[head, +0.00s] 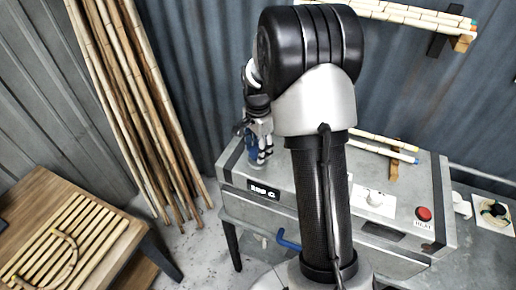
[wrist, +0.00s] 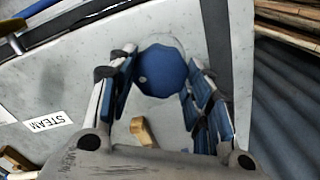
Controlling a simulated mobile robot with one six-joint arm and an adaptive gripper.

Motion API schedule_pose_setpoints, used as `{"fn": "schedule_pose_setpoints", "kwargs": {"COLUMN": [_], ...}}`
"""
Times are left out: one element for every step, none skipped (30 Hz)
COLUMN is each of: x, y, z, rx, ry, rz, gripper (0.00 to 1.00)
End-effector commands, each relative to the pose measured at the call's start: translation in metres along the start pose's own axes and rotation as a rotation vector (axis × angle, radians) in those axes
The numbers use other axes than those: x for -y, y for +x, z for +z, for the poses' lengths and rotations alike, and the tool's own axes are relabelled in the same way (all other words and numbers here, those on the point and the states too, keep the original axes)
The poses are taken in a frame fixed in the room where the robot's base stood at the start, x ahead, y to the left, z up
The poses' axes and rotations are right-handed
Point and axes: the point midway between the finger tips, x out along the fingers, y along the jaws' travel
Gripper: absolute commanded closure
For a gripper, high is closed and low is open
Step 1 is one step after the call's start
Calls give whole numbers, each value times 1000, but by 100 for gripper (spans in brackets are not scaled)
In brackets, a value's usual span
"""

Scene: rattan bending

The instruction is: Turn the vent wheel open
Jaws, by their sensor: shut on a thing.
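The vent wheel (wrist: 162,72) is a round blue knob on the grey top of the steam box (wrist: 75,62). My gripper (wrist: 159,66) has its fingers on both sides of the wheel and is shut on it. In the head view my gripper (head: 259,150) reaches down to the far left corner of the steam box (head: 316,190). The fingers and wrist hide most of the wheel there. How far the wheel is turned cannot be told.
A tan curved piece (wrist: 143,130) lies near the wheel. Rattan poles (head: 135,100) lean left, near a wooden table (head: 40,190).

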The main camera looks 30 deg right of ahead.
Motion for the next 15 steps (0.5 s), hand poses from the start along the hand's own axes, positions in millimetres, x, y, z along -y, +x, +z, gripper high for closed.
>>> {"fn": "schedule_pose_setpoints", "kwargs": {"x": [1,1,1,1,1,1,1,1,1,1,1,1,1,0,1], "y": [0,0,0,0,0,0,0,0,0,0,0,0,-1,-1,-1], "z": [0,0,0,0,0,0,0,0,0,0,0,0,0,0,0], "rx": [-1,-1,-1,-1,-1,-1,-1,-1,-1,-1,-1,-1,-1,-1,-1], "ry": [44,73,110,139,168,205,234,263,300,329,358,395,424,453,490], "rz": [-2,-2,-2,-2,-2,-2,-2,-2,-2,-2,-2,-2,-2,-2,-2], "gripper": [78,78,78,78,78,78,78,78,78,78,78,78,78,78,78]}}
